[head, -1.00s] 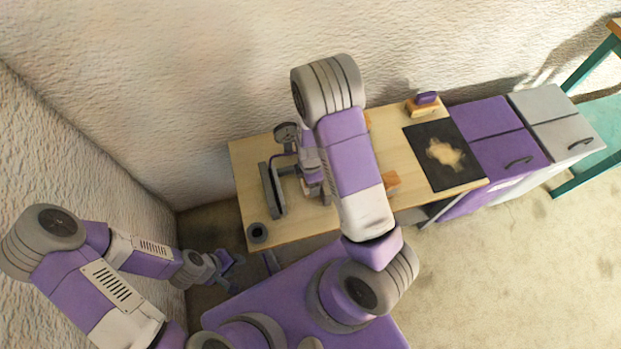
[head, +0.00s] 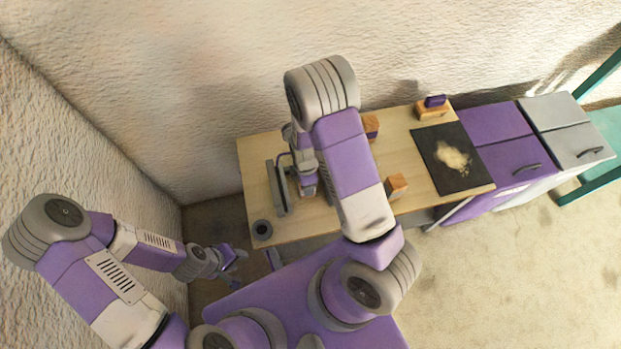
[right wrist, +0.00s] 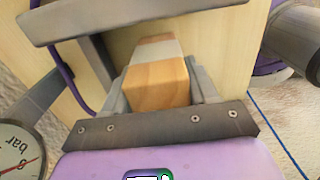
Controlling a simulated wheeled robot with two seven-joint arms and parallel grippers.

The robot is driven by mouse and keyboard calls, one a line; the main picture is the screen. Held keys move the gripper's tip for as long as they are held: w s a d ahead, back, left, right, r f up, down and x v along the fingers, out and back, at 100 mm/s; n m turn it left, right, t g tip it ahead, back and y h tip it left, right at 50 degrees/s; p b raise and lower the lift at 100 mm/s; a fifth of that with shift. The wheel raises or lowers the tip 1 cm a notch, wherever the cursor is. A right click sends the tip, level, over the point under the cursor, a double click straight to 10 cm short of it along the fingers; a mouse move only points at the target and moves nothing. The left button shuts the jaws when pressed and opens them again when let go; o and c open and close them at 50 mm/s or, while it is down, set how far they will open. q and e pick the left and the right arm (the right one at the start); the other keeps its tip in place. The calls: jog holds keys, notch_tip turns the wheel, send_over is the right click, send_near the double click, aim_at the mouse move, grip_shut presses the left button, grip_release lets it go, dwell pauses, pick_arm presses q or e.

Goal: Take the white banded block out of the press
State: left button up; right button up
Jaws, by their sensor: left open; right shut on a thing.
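The white banded block (right wrist: 157,82) is wooden with a pale band across it; it shows in the right wrist view. My right gripper (right wrist: 160,93) is shut on it, one finger on each side. The press (right wrist: 98,65) has a grey upright and a grey bar above the block's far end. In the head view the press (head: 278,188) stands at the left of the bench, partly hidden by my right arm, which also hides the block. My left gripper (head: 238,262) is open and empty, low beside the bench's left end.
A pressure gauge (right wrist: 20,152) and a purple hose are close to my right gripper. On the bench (head: 258,170) are two wooden blocks (head: 397,186) (head: 371,127), a dark ring (head: 262,228), a black mat (head: 450,175) and a stand with a purple piece (head: 433,107). Purple and grey cabinets stand right.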

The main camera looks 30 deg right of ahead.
jog(key=o, duration=1.2)
jog(key=shift+o, duration=0.2)
notch_tip(320, 180, up, 8)
jog(key=p, duration=0.2)
jog(key=shift+f+p, duration=0.2)
jog(key=shift+p, duration=0.1)
